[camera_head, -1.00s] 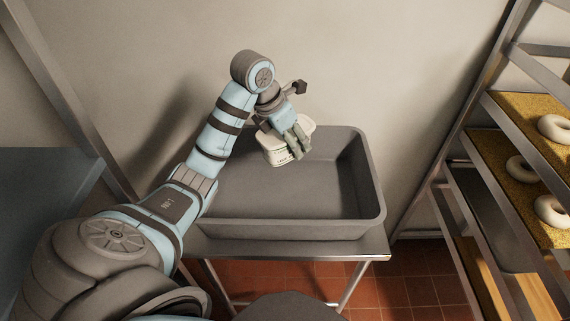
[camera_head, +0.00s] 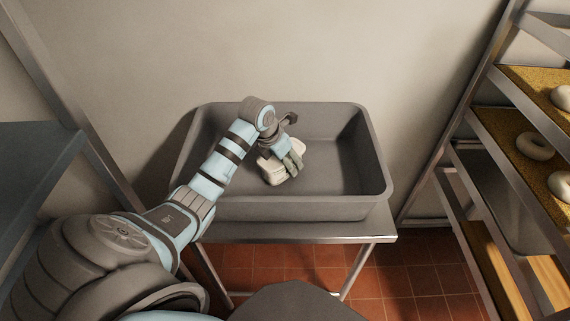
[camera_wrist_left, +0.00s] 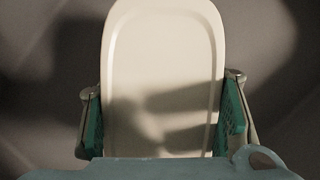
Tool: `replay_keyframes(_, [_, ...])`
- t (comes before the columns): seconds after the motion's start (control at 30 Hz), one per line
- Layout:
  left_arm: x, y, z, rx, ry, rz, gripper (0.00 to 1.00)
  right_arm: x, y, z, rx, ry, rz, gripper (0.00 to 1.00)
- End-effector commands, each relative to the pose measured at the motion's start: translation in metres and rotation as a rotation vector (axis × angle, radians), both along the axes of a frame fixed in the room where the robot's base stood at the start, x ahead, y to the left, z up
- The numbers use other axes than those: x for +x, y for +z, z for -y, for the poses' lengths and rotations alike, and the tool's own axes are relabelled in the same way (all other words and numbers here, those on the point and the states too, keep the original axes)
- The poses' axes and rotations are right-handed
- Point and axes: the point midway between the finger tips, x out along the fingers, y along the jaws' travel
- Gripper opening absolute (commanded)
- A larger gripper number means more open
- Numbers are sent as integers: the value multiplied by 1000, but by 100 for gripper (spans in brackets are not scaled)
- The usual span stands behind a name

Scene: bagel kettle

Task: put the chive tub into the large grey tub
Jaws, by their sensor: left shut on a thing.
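The chive tub (camera_head: 274,173) is a small whitish tub with a pale lid. My left gripper (camera_head: 291,165) is shut on it, inside the walls of the large grey tub (camera_head: 345,208). In the left wrist view the pale lid of the chive tub (camera_wrist_left: 165,70) fills the middle, with the left gripper's green-padded fingers (camera_wrist_left: 162,115) on either side of it. I cannot tell whether the chive tub touches the grey tub's floor. My right gripper is not in view.
The grey tub stands on a metal table (camera_head: 300,232). A rack (camera_head: 480,190) with trays of bagels (camera_head: 535,146) stands at the right. A blue-grey surface (camera_head: 35,165) is at the left. The right part of the grey tub's floor is clear.

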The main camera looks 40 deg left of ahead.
Motion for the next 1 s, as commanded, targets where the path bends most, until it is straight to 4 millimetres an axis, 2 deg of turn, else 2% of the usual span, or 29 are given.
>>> replay_keyframes(0.07, [0, -11, 0, 0, 1, 0, 8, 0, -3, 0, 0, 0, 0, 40])
replay_keyframes(0.4, [0, -14, 0, 1, 0, 2, 8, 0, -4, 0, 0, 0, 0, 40])
replay_keyframes(0.43, [0, -14, 0, 1, 0, 1, 58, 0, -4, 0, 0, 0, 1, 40])
replay_keyframes(0.53, [0, -14, 0, 0, 0, 0, 74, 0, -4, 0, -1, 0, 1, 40])
replay_keyframes(0.87, [0, -12, 0, 0, 0, 0, 75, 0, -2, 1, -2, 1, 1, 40])
replay_keyframes(1.0, [-5, 6, -2, 2, 0, 3, 75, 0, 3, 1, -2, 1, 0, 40])
